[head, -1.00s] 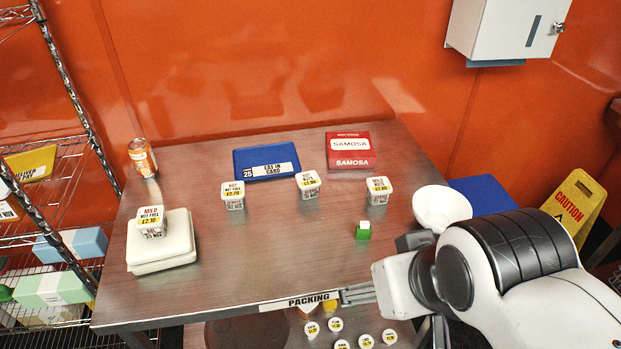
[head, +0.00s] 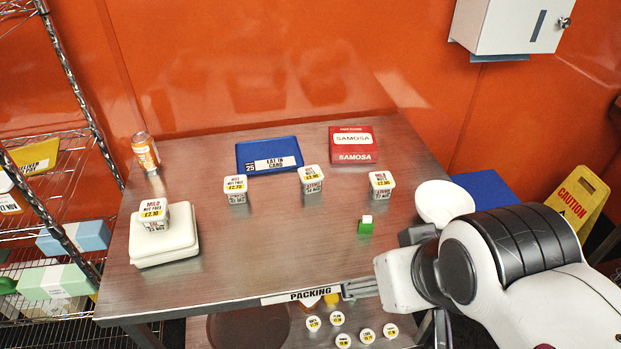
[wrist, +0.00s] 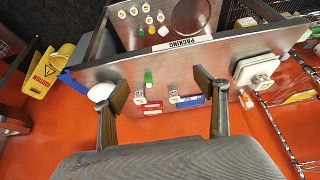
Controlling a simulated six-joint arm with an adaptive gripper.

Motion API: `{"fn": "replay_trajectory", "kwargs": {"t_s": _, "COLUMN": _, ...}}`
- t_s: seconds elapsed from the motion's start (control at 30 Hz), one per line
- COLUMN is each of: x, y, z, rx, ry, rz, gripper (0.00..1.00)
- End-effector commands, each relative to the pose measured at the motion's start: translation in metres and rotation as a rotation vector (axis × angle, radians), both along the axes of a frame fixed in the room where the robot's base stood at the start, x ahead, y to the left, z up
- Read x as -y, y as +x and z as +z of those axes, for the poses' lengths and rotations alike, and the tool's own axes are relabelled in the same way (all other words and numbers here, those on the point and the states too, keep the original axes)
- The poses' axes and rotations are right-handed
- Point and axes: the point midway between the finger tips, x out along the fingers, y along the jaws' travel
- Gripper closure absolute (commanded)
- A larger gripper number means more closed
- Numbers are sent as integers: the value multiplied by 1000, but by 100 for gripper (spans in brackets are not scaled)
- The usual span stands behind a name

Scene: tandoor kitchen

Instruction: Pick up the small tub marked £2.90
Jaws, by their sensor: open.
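Three small white tubs stand in a row on the steel table (head: 262,238): a left tub (head: 236,190), a middle tub (head: 312,182) and a right tub (head: 381,186). The left label seems to read £2.70; the middle and right prices are too small to tell apart surely. A fourth tub (head: 154,216), apparently £2.10, stands on a cream box (head: 165,247). My gripper (head: 358,290) is at the table's front edge, apart from the tubs. In the wrist view its fingers (wrist: 162,82) are spread and empty, with two tubs visible beyond.
A blue tray (head: 240,157) and a red samosa box (head: 352,146) lie behind the row. A green block with a white top (head: 365,228) stands in front of the right tub. A white bowl (head: 440,203) is at the right edge. The table's front middle is clear.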

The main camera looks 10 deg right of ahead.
Motion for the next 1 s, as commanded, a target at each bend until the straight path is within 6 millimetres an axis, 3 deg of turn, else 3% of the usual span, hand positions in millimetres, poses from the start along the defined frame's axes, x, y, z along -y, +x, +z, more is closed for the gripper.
{"fn": "replay_trajectory", "kwargs": {"t_s": 0.07, "x": 0, "y": 0, "z": 0, "rx": 0, "ry": 0, "rz": 0, "gripper": 31}}
{"fn": "replay_trajectory", "kwargs": {"t_s": 0.1, "x": 0, "y": 0, "z": 0, "rx": 0, "ry": 0, "rz": 0, "gripper": 37}}
{"fn": "replay_trajectory", "kwargs": {"t_s": 0.57, "x": 0, "y": 5, "z": 0, "rx": 5, "ry": -1, "rz": 0, "gripper": 37}}
{"fn": "replay_trajectory", "kwargs": {"t_s": 0.77, "x": 2, "y": 28, "z": 0, "rx": 31, "ry": -7, "rz": -2, "gripper": 37}}
{"fn": "replay_trajectory", "kwargs": {"t_s": 1.0, "x": 6, "y": 79, "z": -3, "rx": 93, "ry": -19, "rz": -2, "gripper": 37}}
